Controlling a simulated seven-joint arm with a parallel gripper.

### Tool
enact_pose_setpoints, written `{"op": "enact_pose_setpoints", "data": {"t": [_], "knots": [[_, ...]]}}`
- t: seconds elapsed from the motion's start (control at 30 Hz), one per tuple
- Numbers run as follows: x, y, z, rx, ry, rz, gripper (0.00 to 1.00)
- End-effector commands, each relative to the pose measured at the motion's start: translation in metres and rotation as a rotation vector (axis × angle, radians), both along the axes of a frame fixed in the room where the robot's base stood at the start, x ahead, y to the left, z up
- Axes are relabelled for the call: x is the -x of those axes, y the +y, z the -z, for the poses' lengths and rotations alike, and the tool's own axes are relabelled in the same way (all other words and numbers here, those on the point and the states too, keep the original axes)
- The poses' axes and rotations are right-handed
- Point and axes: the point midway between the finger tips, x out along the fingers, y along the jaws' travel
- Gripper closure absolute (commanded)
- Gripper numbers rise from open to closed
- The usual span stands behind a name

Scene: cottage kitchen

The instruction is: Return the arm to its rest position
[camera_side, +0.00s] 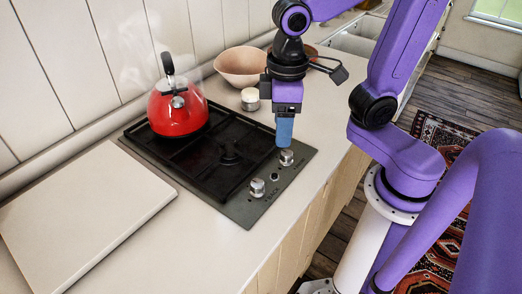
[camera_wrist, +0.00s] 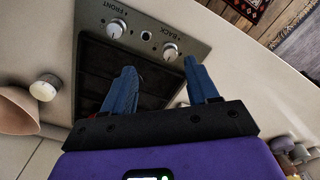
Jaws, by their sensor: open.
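My gripper (camera_side: 284,134) is above the right edge of the black stove, close to the far knob (camera_side: 286,157). In the wrist view my gripper (camera_wrist: 163,85) shows two blue fingers spread apart with nothing between them. The stove (camera_side: 215,165) is set in the counter. The two knobs show in the wrist view at its top edge, one marked FRONT (camera_wrist: 116,28) and one marked BACK (camera_wrist: 170,51). The side view does not show clearly whether the fingertips touch the far knob.
A red kettle (camera_side: 178,112) stands on the stove's back left part, with steam around it. A pinkish bowl (camera_side: 241,66) and a small lidded jar (camera_side: 250,99) stand behind. A pale board (camera_side: 85,215) lies at left. The near counter front (camera_side: 225,262) is clear.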

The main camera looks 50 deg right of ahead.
Motion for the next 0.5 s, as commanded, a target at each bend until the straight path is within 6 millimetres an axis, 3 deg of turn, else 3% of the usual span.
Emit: {"op": "enact_pose_setpoints", "data": {"t": [0.5], "knots": [[0.069, -0.047, 0.031, -0.009, -0.011, -0.393, 0.41]]}}
